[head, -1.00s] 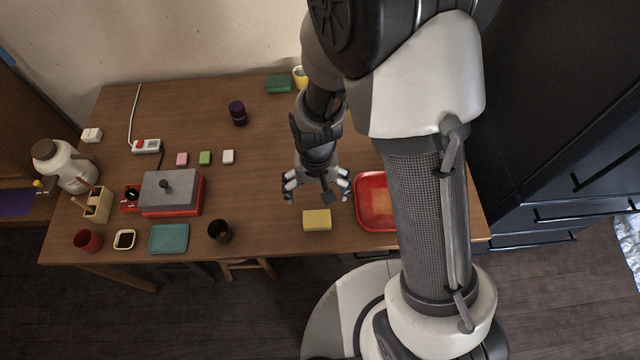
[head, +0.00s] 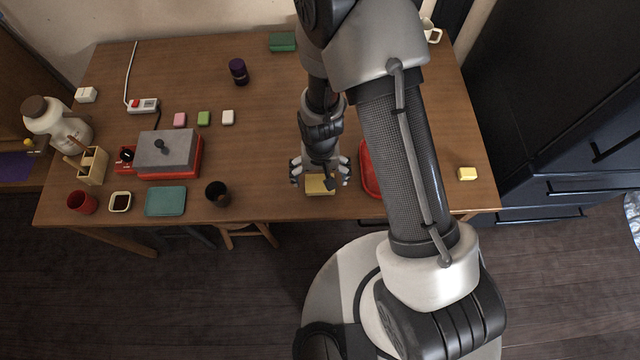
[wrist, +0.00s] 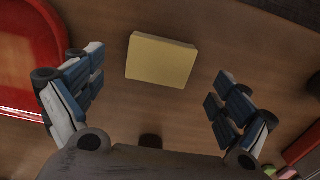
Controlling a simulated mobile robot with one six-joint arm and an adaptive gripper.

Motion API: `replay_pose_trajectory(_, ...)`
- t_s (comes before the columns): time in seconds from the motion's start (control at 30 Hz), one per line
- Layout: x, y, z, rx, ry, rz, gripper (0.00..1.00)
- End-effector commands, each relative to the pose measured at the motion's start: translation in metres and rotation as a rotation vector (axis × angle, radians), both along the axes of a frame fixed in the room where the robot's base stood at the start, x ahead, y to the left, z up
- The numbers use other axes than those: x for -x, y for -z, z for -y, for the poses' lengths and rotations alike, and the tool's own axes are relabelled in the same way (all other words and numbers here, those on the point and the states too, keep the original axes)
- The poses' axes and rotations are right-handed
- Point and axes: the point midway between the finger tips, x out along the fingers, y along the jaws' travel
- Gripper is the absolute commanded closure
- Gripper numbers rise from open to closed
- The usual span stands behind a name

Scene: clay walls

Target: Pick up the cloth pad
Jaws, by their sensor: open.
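The cloth pad looks to be the yellow rectangular pad (head: 316,188) lying flat near the table's front edge, left of the red tray. In the wrist view the pad (wrist: 161,60) lies between and beyond the two sets of fingers, with bare wood on both sides of it. My gripper (head: 321,173) is open and empty over the pad, its fingers spread wide. In the head view it covers the pad's back part. The fingers (wrist: 155,88) show no contact with the pad in the wrist view.
The red tray (head: 367,172) is close on the right, partly hidden by my arm; it also shows in the wrist view (wrist: 30,55). A dark cup (head: 217,194) and a teal square (head: 166,201) stand left. A small yellow block (head: 467,174) lies far right.

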Motion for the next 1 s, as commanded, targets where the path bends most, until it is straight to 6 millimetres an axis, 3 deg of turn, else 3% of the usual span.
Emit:
replay_pose_trajectory(0.1, -0.001, 0.024, 0.000, 0.001, 0.000, -0.004, 0.06)
replay_pose_trajectory(0.2, -0.002, 0.035, 0.000, 0.000, 0.000, -0.002, 0.06)
replay_pose_trajectory(0.43, -0.002, 0.035, 0.000, -0.001, 0.000, 0.000, 0.06)
replay_pose_trajectory(1.0, -0.002, 0.035, 0.000, -0.001, 0.000, -0.001, 0.43)
